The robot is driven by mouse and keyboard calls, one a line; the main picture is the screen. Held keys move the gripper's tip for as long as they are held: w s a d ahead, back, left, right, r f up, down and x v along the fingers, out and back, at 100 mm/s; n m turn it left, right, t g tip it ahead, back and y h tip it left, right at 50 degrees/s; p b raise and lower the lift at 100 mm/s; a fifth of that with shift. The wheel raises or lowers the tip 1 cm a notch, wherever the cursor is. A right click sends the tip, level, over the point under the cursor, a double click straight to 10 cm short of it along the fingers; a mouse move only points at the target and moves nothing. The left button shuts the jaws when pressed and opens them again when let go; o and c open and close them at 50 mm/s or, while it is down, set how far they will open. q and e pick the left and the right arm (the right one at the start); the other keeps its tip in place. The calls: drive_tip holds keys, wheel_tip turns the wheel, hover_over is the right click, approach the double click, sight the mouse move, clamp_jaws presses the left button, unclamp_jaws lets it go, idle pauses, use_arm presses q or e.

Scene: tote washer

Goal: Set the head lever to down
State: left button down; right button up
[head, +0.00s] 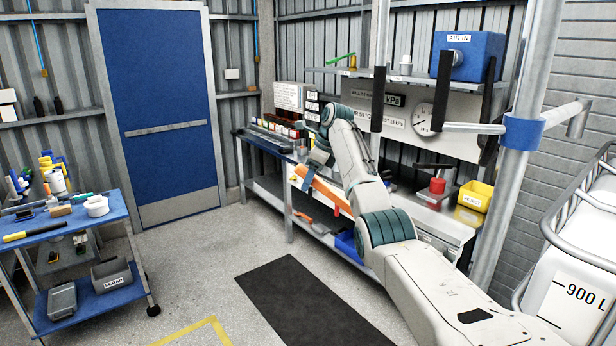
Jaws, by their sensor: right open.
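No part is clearly marked as the head lever. Upright dark bars stand by the metal post at the right: a left one (378,98), a middle one (442,92) and a right one (489,98). A horizontal metal arm (475,128) runs from the post's blue collar (523,132). I cannot tell which of these, if any, is the lever, or its setting. My right arm reaches from the lower right to the back bench. Its gripper (309,172) is open over the bench's front edge, apart from the bars, its fingers small and partly hidden. My left gripper is out of view.
The back bench (262,139) carries several small items, a red-topped part (437,186) and a yellow bin (474,196). A round gauge (422,118) is on the panel behind. A blue cart (75,222) stands left. A tank (575,285) is at right. The floor around the dark mat (305,300) is clear.

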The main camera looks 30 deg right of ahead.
drive_tip(key=shift+a+f, duration=0.2)
drive_tip(key=shift+s+a+f, duration=0.15)
drive_tip(key=shift+a, duration=0.2)
drive_tip(key=shift+d+f, duration=0.1)
drive_tip(key=shift+f, duration=0.1)
drive_tip(key=shift+c, duration=0.7)
drive_tip(key=shift+w+d, duration=0.1)
drive_tip(key=shift+w, duration=0.15)
drive_tip(key=c, duration=0.3)
clamp_jaws()
drive_tip(key=shift+s, duration=0.1)
